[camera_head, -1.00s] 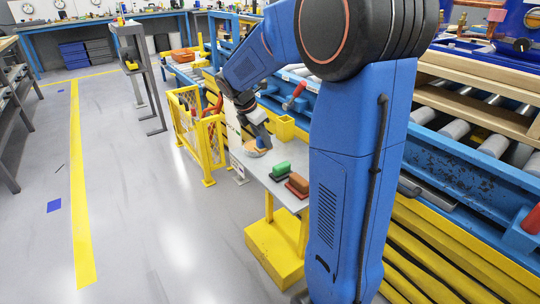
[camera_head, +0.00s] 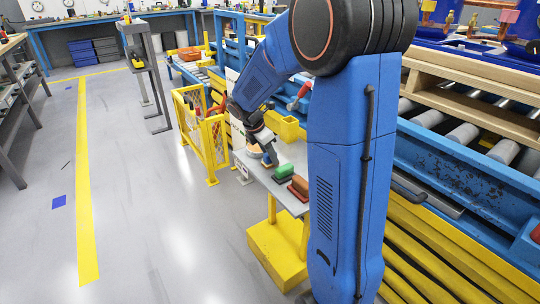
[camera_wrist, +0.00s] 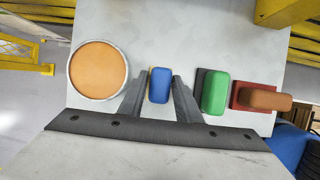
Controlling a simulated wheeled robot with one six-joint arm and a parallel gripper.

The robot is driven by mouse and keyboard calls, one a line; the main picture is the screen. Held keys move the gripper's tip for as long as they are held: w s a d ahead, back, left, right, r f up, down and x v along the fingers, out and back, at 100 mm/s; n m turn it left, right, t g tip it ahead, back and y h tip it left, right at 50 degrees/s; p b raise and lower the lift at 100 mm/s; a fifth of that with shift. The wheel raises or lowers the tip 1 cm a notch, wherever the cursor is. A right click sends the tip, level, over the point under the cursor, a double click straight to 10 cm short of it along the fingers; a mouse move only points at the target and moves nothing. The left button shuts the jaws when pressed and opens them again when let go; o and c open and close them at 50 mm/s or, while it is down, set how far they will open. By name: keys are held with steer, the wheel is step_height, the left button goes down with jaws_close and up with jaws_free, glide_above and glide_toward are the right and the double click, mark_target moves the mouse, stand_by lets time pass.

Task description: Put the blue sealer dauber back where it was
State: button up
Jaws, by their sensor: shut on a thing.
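The blue sealer dauber (camera_wrist: 160,86) is between the two fingers of my gripper (camera_wrist: 159,92) in the wrist view, its rounded blue top facing the camera. My gripper (camera_head: 269,158) is shut on it, low over the grey table. A round dish with an orange surface (camera_wrist: 97,70) is to its left. The green dauber (camera_wrist: 215,92) stands just right of my right finger, on a dark base; it also shows in the head view (camera_head: 284,172). I cannot tell whether the blue dauber touches the table; its underside is hidden.
A brown dauber on a red base (camera_wrist: 262,97) is beyond the green one. A yellow box (camera_head: 285,128) stands behind my gripper. A yellow fence (camera_head: 207,140) is left of the table (camera_head: 259,174). The roller conveyor (camera_head: 460,137) runs along the right.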

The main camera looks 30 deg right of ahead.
steer(key=o, duration=1)
steer(key=v, duration=1.1)
steer(key=s+a+m+t+y, duration=0.1)
steer(key=s+a+m, duration=0.2)
steer(key=s+m, duration=0.3)
steer(key=s+a+m+t+y, duration=0.2)
steer(key=s+a+m, duration=0.2)
steer(key=s, duration=1)
steer(key=s+a+m+t+y, duration=0.1)
steer(key=s+a+m, duration=0.3)
steer(key=s+m, duration=0.4)
steer(key=shift+s+a+t+y, duration=0.25)
steer(key=shift+s+t+y, duration=0.05)
steer(key=shift+s, duration=0.7)
steer(key=shift+f, duration=0.1)
